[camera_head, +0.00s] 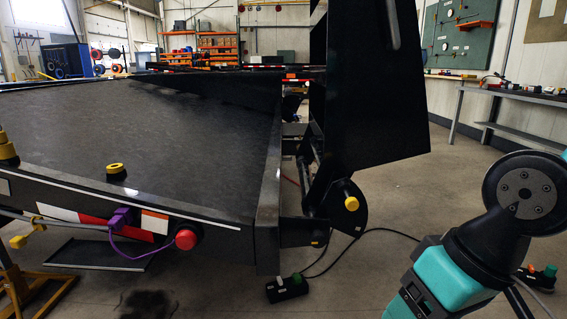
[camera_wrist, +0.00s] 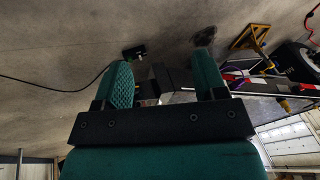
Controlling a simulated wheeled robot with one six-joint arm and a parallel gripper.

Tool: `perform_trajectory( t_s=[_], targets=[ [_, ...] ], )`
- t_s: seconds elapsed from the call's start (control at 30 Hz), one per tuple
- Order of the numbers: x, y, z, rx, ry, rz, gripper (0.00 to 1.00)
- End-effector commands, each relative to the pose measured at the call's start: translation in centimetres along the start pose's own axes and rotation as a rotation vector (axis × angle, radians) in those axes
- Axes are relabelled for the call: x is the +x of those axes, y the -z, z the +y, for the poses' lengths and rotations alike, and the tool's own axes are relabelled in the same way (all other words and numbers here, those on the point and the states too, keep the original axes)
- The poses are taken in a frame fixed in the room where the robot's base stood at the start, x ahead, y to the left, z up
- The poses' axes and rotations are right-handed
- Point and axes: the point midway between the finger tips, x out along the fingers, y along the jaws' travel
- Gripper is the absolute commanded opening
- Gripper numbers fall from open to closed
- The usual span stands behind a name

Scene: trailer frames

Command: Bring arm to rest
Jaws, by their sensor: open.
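My gripper (camera_wrist: 165,88) shows in the wrist view with its two teal fingers apart and nothing between them. The wrist view is turned over, with floor at the top and windows at the lower right. My arm (camera_head: 450,275) is at the lower right of the head view, teal and black, beside the trailer and apart from it. The fingertips are hidden in the head view. The black trailer frame (camera_head: 190,125) fills the left and middle of the head view. Part of it shows beyond the fingers in the wrist view.
A black control box (camera_head: 287,289) with a cable lies on the floor below the trailer's corner. A second box (camera_head: 540,277) with orange and green buttons is behind my arm. A yellow stand (camera_head: 35,290) is at lower left. A workbench (camera_head: 510,95) lines the right wall.

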Motion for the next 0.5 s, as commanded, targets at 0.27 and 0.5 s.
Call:
perform_trajectory(
  t_s=[0.27, 0.5],
  targets=[
    [-8.2, -1.8, -4.5, -0.224, 0.095, -0.083, 0.65],
    [-15.9, 0.1, -6.5, -0.221, 0.095, -0.082, 0.65]
  ],
)
